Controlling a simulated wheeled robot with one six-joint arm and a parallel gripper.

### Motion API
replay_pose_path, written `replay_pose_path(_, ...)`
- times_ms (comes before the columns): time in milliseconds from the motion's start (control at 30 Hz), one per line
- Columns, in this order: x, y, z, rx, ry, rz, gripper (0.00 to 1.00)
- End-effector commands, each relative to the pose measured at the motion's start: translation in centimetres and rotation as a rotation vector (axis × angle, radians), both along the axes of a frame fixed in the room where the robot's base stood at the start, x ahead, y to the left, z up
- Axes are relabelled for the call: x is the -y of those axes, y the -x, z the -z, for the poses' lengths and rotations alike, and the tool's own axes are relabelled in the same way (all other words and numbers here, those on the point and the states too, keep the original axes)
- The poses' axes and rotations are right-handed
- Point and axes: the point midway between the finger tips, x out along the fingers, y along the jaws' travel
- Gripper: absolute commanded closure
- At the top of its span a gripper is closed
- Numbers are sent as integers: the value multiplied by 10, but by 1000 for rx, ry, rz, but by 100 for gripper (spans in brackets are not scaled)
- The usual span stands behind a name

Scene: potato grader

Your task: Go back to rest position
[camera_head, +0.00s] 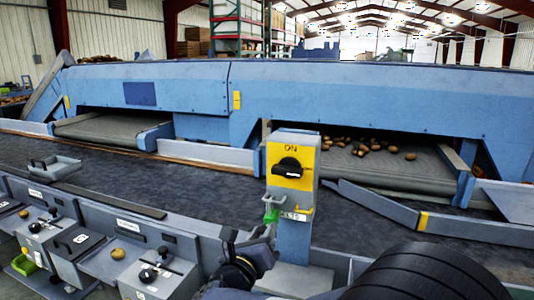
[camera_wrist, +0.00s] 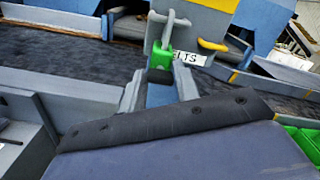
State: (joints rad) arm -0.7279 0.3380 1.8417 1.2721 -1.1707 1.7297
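My gripper (camera_head: 247,235) is in the lower middle of the head view, just in front of a blue-grey control post (camera_head: 293,240). Its two fingers stand apart with nothing seen between them. The wrist view also shows my gripper (camera_wrist: 158,94), its fingertips spread below a green padlock-like piece (camera_wrist: 160,58). The post carries a yellow plate (camera_head: 279,178) marked ON, with a black rotary knob (camera_head: 289,168) lying about level. The knob is outside the wrist view. The label (camera_head: 295,216) is partly covered.
A dark conveyor belt (camera_head: 190,195) runs behind the post. Potatoes (camera_head: 365,146) lie on the right-hand feed belt. A grey tray (camera_head: 55,165) sits by the belt.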

Motion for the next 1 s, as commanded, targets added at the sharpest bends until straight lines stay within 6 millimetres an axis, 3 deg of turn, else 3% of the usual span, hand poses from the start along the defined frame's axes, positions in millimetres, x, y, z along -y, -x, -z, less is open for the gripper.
replay_pose_path(700,1,0,-4,147,-405,-1,70)
replay_pose_path(1000,-2,8,0,176,-482,-3,70)
